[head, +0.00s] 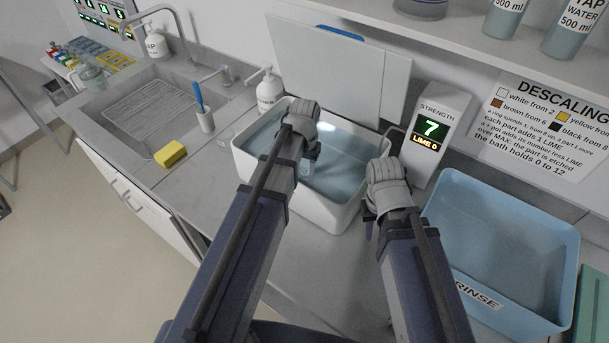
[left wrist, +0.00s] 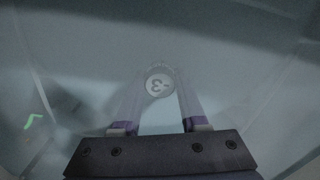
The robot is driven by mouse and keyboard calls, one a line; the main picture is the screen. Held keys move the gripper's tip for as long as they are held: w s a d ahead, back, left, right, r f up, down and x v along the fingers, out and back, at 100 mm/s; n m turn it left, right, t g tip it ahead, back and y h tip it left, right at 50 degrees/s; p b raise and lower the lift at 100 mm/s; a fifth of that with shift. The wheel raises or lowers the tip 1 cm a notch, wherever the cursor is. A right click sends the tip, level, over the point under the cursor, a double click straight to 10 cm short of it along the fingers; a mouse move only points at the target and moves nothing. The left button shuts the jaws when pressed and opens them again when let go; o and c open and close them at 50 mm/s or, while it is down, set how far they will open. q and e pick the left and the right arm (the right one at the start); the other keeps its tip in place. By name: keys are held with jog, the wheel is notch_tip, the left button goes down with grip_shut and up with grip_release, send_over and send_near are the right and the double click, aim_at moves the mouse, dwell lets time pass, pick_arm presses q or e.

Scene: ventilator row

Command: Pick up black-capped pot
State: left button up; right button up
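I cannot make out a black-capped pot in either view. Small pots with coloured caps (head: 65,53) stand at the far left, too small to identify each one. My left gripper (head: 308,168) reaches down into the white bath (head: 322,211). In the left wrist view its two fingers (left wrist: 160,100) are apart, with a pale round disc marked like "-3" (left wrist: 160,84) between or just beyond their tips. I cannot tell whether they touch it. My right gripper (head: 369,228) hangs by the bath's right side, its fingers mostly hidden by its wrist.
A strength display (head: 431,130) reads 7, LIME 0. A blue rinse tub (head: 500,230) stands at the right. A shelf (head: 450,45) overhangs the back.

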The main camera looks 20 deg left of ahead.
pick_arm(q)
grip_shut()
jog(key=shift+r, duration=0.1)
